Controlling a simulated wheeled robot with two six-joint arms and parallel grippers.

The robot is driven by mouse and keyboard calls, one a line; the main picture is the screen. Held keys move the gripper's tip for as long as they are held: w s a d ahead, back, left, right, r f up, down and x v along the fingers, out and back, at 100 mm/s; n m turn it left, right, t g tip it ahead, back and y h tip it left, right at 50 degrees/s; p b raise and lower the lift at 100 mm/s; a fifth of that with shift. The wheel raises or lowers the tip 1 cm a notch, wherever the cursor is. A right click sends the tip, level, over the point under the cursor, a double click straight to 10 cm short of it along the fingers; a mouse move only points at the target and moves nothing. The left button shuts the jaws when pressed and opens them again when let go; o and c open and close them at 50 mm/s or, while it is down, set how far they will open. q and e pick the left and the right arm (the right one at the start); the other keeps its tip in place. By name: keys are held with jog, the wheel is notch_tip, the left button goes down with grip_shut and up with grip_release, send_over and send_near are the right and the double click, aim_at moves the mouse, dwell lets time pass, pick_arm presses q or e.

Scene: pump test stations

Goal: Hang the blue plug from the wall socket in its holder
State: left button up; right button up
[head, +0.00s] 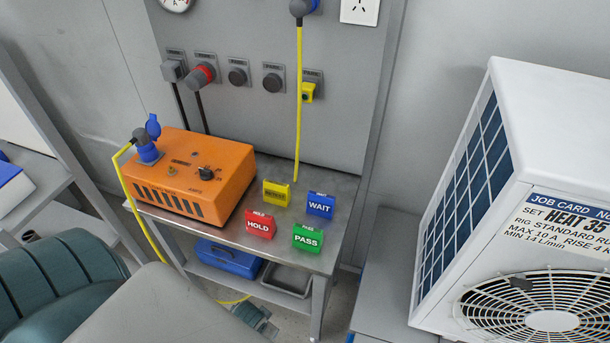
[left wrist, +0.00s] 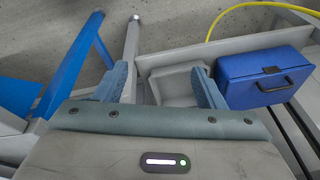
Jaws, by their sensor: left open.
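A blue plug (head: 305,7) sits at the top edge of the head view, in front of the grey wall panel, partly cut off. A yellow cable (head: 298,110) hangs from it to the steel bench. A row of round holders is on the panel. Two dark ones, the left empty holder (head: 238,73) and right empty holder (head: 273,78), look empty. My left gripper (left wrist: 158,72) is open and empty, low by the bench's lower shelf and far below the plug. In the head view it is mostly hidden behind my arm. My right gripper is not in view.
An orange box (head: 190,175) with a blue connector (head: 146,147) and yellow cable stands on the bench. Several coloured signs stand beside it. A blue case (left wrist: 262,78) and grey tray (left wrist: 172,85) are below. A white fan unit (head: 520,190) blocks the right.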

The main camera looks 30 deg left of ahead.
pick_arm(q)
jog(key=w+r+t+p, duration=0.1)
jog(key=w+r+p, duration=0.15)
jog(key=r, duration=0.85)
jog(key=w+r+p, duration=0.2)
jog(key=r+p, duration=0.2)
jog(key=r, duration=0.7)
jog(key=n+t+y+p, duration=0.3)
jog(key=t+p, duration=0.2)
jog(key=t, duration=0.9)
send_near(297, 9)
jog(key=x, duration=0.3)
jog(key=shift+w+a, duration=0.1)
jog(key=shift+w, duration=0.3)
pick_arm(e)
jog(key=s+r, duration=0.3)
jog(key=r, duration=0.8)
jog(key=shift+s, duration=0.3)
pick_arm(q)
jog(key=shift+w, duration=0.1)
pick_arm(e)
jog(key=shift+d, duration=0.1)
pick_arm(q)
jog(key=shift+x, duration=4.45)
jog(key=c, duration=1.3)
jog(key=shift+v, duration=3.05)
